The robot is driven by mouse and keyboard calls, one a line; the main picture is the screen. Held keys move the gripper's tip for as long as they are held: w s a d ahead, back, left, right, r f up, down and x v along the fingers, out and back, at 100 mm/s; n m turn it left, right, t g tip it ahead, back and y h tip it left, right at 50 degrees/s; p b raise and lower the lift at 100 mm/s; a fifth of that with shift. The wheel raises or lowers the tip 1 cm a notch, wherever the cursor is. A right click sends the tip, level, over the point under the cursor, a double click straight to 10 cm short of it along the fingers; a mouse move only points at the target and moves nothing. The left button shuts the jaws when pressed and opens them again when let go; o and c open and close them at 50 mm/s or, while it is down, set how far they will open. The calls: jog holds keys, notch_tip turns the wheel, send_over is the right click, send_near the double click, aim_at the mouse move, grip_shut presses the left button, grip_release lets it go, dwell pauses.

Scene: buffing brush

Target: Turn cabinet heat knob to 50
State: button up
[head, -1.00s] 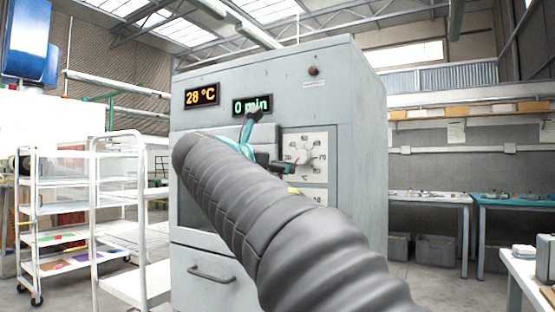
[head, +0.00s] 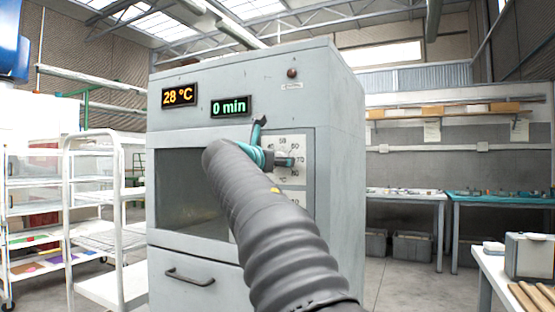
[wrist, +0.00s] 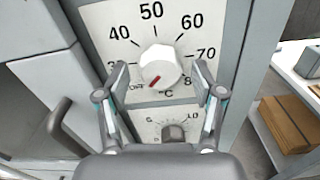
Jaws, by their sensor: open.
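The heat knob (wrist: 160,66) is white and round, with a red mark pointing to OFF at the lower left of its dial plate (wrist: 115,30). Numbers 30 to 70 show around it in the wrist view; 50 is at the top. My gripper (wrist: 159,68) is open, with one finger on each side of the knob; I cannot tell whether they touch it. In the head view my gripper (head: 277,158) is in front of the dial plate and hides the knob. The cabinet (head: 330,130) has a temperature display (head: 180,95) reading 28 °C.
A second, darker knob (wrist: 173,132) sits below the heat knob. A door handle (wrist: 58,118) is to the left in the wrist view. The timer display (head: 230,106) reads 0 min. A white rack cart (head: 95,215) stands left of the cabinet; benches (head: 500,200) stand to the right.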

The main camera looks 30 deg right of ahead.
jog(key=shift+w+d, duration=0.3)
jog(key=shift+d, duration=0.05)
jog(key=c, duration=1.1)
jog(key=shift+c, duration=0.2)
jog(key=shift+m, duration=0.5)
jog(key=shift+m+b, duration=2.9)
jog(key=shift+m, duration=10)
